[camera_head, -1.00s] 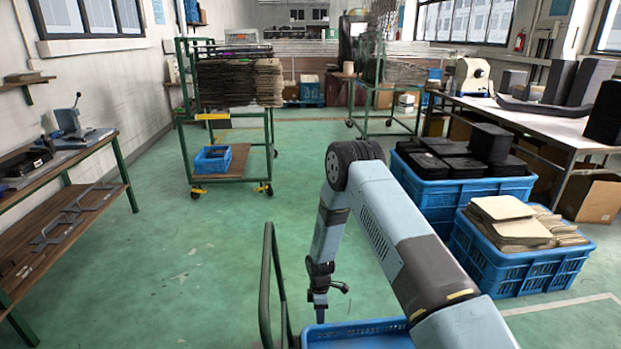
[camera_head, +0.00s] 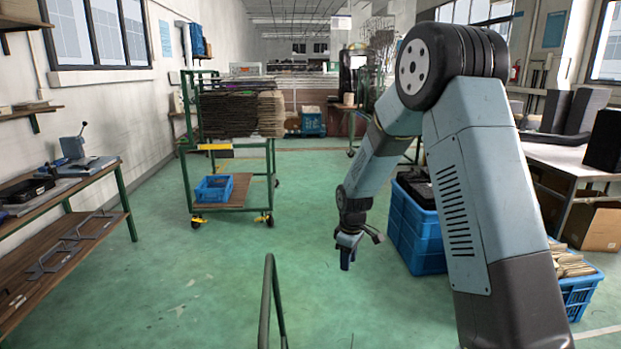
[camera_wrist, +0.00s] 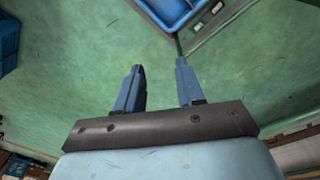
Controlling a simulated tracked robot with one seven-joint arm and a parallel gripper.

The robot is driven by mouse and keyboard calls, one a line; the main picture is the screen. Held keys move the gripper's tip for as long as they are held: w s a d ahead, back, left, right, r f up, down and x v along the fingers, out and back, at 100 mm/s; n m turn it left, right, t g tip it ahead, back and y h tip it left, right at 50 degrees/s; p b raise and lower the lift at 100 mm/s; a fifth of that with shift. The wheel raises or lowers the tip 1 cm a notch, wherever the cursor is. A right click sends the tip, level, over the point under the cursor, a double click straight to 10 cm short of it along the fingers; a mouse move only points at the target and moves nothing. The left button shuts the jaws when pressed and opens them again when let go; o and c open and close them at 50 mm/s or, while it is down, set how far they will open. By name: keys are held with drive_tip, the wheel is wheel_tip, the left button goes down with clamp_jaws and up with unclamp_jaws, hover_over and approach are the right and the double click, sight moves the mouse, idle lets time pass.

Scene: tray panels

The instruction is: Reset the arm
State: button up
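My gripper (camera_head: 346,258) hangs downward over the green floor at mid-right in the head view, below my raised, bent arm. In the wrist view, my gripper (camera_wrist: 160,72) has its two blue fingers apart, with only green floor between them. It is open and holds nothing. A blue tray (camera_wrist: 172,14) shows at the top edge of the wrist view, beyond the fingertips and apart from them.
A blue crate (camera_head: 415,232) stands right of my gripper, partly behind my arm. Another crate (camera_head: 580,292) holds tan pieces. A green trolley (camera_head: 230,206) stands further back. A dark rail (camera_head: 270,300) rises at bottom centre. Open floor (camera_head: 200,270) lies to the left.

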drive_tip(key=s+d+r+m+t, duration=0.1)
drive_tip(key=s+d+r+m, duration=0.25)
drive_tip(key=s+r, duration=0.55)
drive_tip(key=s+d+r+m+t, duration=0.15)
drive_tip(key=s+d+r, duration=0.3)
drive_tip(key=r, duration=0.85)
drive_tip(key=s+d+r+m+t, duration=0.1)
drive_tip(key=s+d+r+m, duration=0.1)
drive_tip(key=s, duration=0.8)
drive_tip(key=s+d+r+m+t, duration=0.1)
drive_tip(key=s+r+m, duration=0.3)
drive_tip(key=s, duration=0.7)
drive_tip(key=shift+s+d+r+m, duration=0.15)
drive_tip(key=shift+d+r+m, duration=0.25)
drive_tip(key=shift+d, duration=0.2)
